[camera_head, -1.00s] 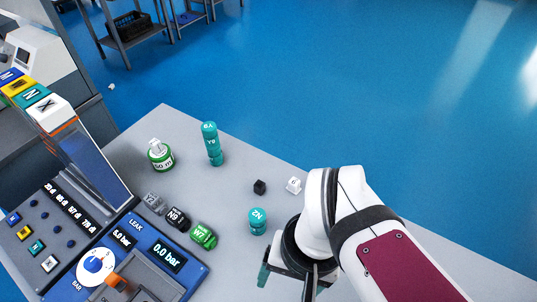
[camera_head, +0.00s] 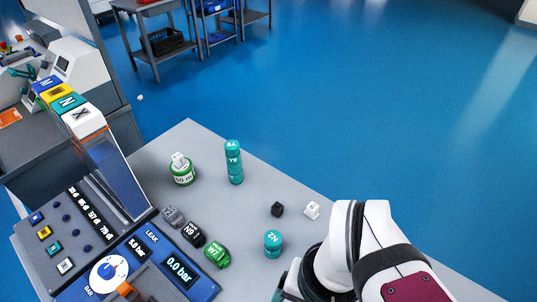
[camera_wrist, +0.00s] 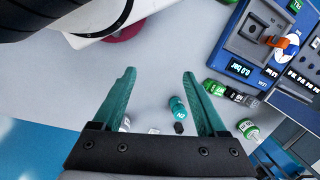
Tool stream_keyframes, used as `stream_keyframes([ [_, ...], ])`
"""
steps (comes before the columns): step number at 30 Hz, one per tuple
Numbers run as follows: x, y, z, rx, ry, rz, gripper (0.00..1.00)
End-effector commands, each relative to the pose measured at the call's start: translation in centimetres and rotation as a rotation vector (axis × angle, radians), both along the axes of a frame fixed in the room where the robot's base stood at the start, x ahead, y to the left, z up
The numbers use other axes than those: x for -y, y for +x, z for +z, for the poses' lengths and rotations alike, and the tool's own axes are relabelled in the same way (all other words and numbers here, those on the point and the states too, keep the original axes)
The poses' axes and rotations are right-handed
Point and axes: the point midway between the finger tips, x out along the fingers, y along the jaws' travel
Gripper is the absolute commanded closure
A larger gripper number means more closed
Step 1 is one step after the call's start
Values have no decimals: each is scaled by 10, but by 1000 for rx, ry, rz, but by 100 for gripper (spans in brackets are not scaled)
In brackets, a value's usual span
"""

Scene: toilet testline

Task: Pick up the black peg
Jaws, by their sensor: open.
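A small black block (camera_head: 277,209), the likely black peg, stands on the grey table between a white cube (camera_head: 312,210) and a teal cylinder (camera_head: 272,243). In the head view the gripper is mostly cut off by the bottom edge. A black piece marked N9 (camera_head: 193,235) lies between a grey and a green piece.
A tall teal stack (camera_head: 234,162) and a green-and-white can (camera_head: 182,170) stand farther back on the table. The green piece (camera_head: 217,255) lies beside the blue leak test panel (camera_head: 150,245). The table around the black block is mostly clear.

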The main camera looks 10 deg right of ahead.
Motion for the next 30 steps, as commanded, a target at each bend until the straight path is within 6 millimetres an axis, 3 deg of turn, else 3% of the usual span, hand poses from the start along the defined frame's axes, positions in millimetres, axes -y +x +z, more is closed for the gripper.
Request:
stream_keyframes([
  [9, -1, 1, 0, -4, 6, -4, 32],
  [13, -24, 18, -3, -106, 151, -103, 32],
  [14, -34, 28, -4, -147, 218, -154, 32],
  [17, -60, 83, -12, -273, 485, -387, 32],
  [20, -61, 157, -35, -350, 751, -687, 32],
  [21, -52, 188, -50, -365, 849, -824, 32],
  [24, -13, 250, -104, -366, 1043, -1162, 32],
  [27, 27, 281, -156, -336, 1148, -1422, 32],
  [30, 49, 290, -184, -312, 1187, -1555, 32],
])
